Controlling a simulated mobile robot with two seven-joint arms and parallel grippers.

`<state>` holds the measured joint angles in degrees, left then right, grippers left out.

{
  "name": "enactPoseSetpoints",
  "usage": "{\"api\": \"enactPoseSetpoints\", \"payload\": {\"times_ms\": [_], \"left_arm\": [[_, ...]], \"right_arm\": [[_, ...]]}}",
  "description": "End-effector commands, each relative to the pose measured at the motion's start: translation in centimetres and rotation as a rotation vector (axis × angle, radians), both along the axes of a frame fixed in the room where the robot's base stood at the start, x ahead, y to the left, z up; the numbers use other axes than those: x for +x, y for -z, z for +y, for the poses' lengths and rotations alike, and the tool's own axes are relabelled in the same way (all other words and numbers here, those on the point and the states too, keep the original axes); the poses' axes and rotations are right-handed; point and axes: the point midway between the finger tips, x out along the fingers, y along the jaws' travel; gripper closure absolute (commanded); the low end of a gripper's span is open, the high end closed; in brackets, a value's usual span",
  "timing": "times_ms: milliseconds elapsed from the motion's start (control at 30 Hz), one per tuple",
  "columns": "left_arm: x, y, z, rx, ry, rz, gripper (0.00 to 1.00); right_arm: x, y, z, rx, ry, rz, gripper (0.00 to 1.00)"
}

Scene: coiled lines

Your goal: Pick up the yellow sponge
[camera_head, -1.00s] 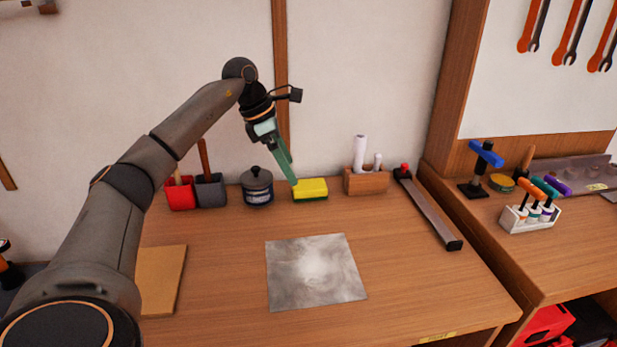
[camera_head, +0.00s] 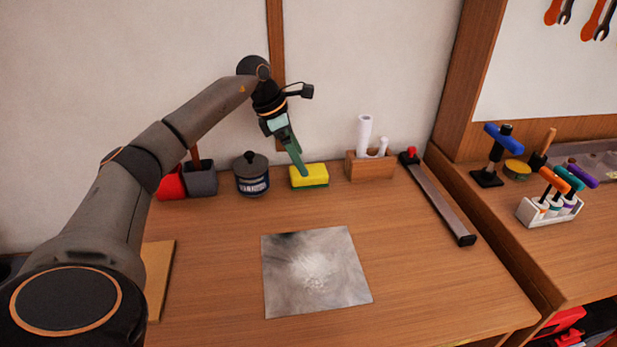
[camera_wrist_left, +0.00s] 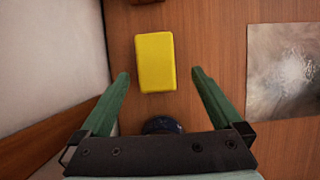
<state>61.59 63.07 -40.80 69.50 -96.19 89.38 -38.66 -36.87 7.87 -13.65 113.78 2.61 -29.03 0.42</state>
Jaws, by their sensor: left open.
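The yellow sponge (camera_head: 312,174) has a green underside and lies on the wooden bench near the back wall, between a dark jar and a wooden holder. In the left wrist view the sponge (camera_wrist_left: 155,62) lies ahead of the fingertips, between their lines. My left gripper (camera_head: 302,172) points down at the sponge's left part in the head view. In the left wrist view my left gripper (camera_wrist_left: 159,73) is open, its two green fingers apart with nothing between them. Whether a finger touches the sponge is unclear. My right gripper is not in view.
The dark jar (camera_head: 251,175) stands left of the sponge, with red and grey bins (camera_head: 201,180) beyond it. The wooden holder (camera_head: 370,167) stands to its right. A grey metal sheet (camera_head: 315,270) lies in front. The back wall is close behind.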

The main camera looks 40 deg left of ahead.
Motion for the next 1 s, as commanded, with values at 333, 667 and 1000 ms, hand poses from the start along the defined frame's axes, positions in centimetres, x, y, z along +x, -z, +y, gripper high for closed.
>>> {"api": "enactPoseSetpoints", "payload": {"times_ms": [333, 667, 1000], "left_arm": [[1.2, 3.2, -0.3, -0.002, 0.001, 0.003, 0.0], [1.9, 5.2, -0.8, 0.001, 0.001, -0.001, 0.0], [1.9, 5.2, -0.8, 0.001, 0.0, -0.001, 0.31]], "right_arm": [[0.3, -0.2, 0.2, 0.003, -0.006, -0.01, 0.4], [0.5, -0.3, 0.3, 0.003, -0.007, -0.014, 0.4], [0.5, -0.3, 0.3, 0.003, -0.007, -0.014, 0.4]]}}
